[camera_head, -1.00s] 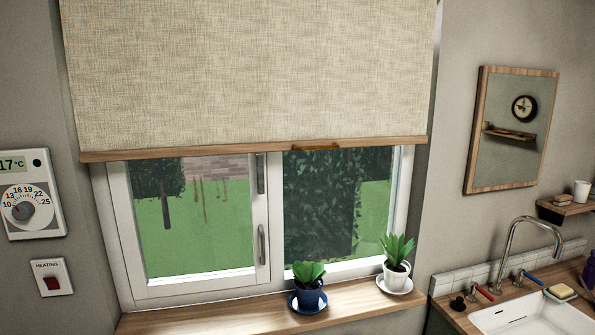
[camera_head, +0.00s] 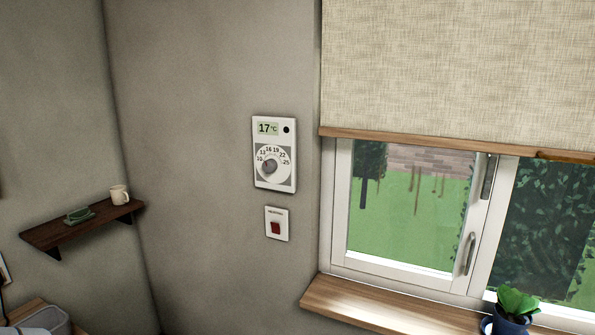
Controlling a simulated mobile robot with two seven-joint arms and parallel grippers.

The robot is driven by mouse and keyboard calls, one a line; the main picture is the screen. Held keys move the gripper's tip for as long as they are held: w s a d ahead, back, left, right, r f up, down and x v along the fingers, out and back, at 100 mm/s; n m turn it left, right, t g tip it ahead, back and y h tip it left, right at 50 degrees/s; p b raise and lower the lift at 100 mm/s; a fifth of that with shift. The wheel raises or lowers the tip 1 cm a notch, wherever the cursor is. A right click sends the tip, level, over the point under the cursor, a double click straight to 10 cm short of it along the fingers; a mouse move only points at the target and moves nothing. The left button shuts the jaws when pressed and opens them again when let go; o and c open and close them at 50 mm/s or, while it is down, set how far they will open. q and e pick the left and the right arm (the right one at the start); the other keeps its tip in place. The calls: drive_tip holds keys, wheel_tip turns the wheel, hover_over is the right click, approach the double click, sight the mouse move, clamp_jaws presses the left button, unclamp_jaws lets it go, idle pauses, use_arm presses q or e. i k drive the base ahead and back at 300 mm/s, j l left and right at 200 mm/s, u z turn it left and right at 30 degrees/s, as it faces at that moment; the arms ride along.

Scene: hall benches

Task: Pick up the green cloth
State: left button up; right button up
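No green cloth can be made out for sure. A small dark green item (camera_head: 80,214) lies on the wooden wall shelf (camera_head: 60,232) at the left; it is too small to tell whether it is cloth, a dish or something else. Neither of my grippers is in view.
A pale mug (camera_head: 120,194) stands at the shelf's right end. A grey container (camera_head: 42,318) is cut off at the lower left. A thermostat (camera_head: 274,153) and a red heating switch (camera_head: 277,224) are on the wall. A potted plant (camera_head: 512,308) stands on the window sill (camera_head: 350,300).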

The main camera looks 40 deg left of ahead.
sight(73, 218)
drive_tip(key=u, duration=2.65)
drive_tip(key=i+l, duration=0.6)
drive_tip(key=l, duration=0.25)
drive_tip(key=i+l+u, duration=0.1)
drive_tip(key=i+l, duration=0.2)
drive_tip(key=l, duration=0.1)
